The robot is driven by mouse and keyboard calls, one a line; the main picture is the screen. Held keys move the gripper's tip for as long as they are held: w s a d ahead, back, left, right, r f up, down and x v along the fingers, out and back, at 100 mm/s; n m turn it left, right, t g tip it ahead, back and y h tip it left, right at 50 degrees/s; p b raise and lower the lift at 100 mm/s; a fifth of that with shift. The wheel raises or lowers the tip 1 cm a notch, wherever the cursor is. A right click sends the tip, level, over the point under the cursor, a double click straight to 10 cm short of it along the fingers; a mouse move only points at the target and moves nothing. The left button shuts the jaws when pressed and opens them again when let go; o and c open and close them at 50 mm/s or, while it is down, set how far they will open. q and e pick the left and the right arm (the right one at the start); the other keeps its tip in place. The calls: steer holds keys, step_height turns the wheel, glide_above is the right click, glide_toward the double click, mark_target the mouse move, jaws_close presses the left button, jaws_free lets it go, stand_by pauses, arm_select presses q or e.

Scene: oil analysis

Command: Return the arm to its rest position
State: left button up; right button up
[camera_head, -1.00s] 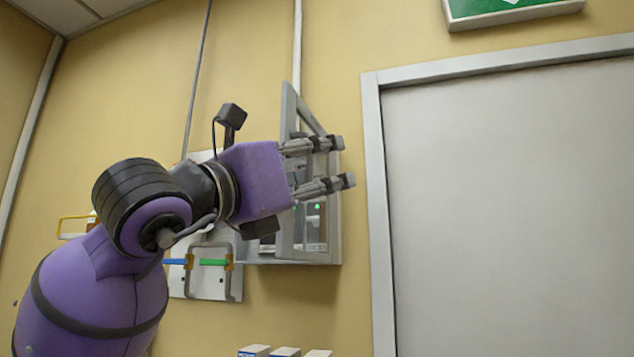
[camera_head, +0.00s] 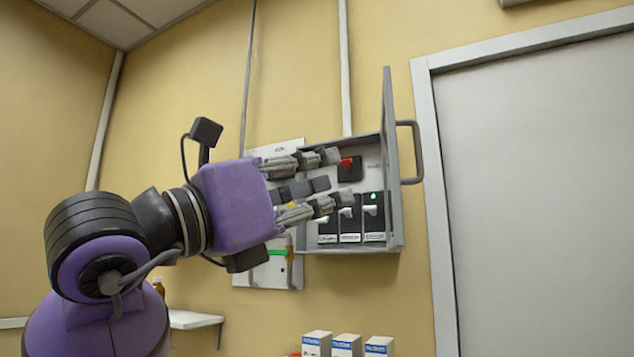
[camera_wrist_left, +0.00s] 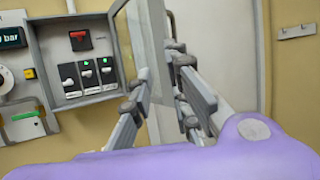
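My left arm (camera_head: 235,205) is purple and comes in from the left in the head view. Its left gripper (camera_head: 336,178) is open and empty, with spread grey fingers pointing right, in front of the grey wall box (camera_head: 398,240). The fingers partly hide the box's inside. The box's door (camera_head: 388,130) stands open at the right, with a handle (camera_head: 418,150) on its outer side. In the left wrist view, the left gripper (camera_wrist_left: 160,68) has a gap between its fingers, and the open door (camera_wrist_left: 146,40) shows behind it. My right gripper is in neither view.
The box holds a red switch (camera_head: 348,165) and several white-levered switches with green lights. A panel with a green handle (camera_wrist_left: 24,115) hangs left of it. Small white boxes (camera_head: 348,343) stand below. A grey door (camera_head: 540,180) is at the right, a shelf (camera_head: 190,319) lower left.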

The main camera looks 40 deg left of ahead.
arm_select(q)
steer(key=shift+s+r, duration=0.15)
steer(key=shift+s, duration=0.4)
steer(key=shift+s+d, duration=0.1)
steer(key=shift+s, duration=0.05)
